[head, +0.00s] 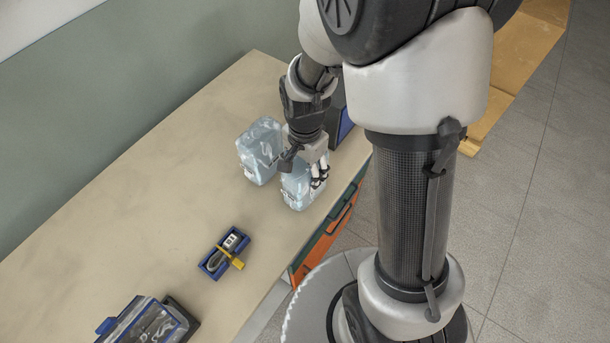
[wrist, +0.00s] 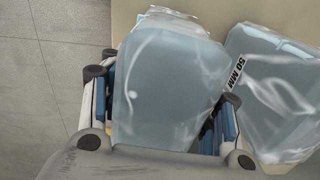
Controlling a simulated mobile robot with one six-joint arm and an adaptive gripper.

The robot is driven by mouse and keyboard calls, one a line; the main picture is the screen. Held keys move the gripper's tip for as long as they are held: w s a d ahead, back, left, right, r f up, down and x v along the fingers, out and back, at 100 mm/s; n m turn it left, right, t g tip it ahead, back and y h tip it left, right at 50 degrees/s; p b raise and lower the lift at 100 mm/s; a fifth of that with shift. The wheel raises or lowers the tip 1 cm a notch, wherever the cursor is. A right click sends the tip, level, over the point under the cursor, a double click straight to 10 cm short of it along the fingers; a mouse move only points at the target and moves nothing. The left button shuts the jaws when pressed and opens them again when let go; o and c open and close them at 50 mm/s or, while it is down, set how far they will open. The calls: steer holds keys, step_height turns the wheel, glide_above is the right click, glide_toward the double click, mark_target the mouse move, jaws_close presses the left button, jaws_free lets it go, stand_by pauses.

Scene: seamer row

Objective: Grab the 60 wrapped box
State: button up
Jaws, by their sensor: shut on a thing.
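Two pale blue boxes in clear, shiny wrapping stand side by side on the table. My gripper (head: 305,170) is shut on the front wrapped box (head: 297,192), with a finger on each side of it. In the wrist view this held box (wrist: 165,85) fills the middle between the fingers, and no number on it can be read. The other wrapped box (head: 260,150) stands just behind and to the left, apart from the gripper. In the wrist view that other box (wrist: 275,100) is at the right, and its label appears to read "50 MM".
The beige table (head: 150,220) is clear to the left. A small blue tray (head: 215,262) with a yellow-handled tool lies toward the front. A clear-lidded case (head: 150,322) is at the bottom left. A dark and blue object (head: 340,118) stands behind my gripper, near the table edge.

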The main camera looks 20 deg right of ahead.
steer(key=c, duration=0.4)
steer(key=shift+o, duration=0.2)
steer(key=shift+r, duration=0.1)
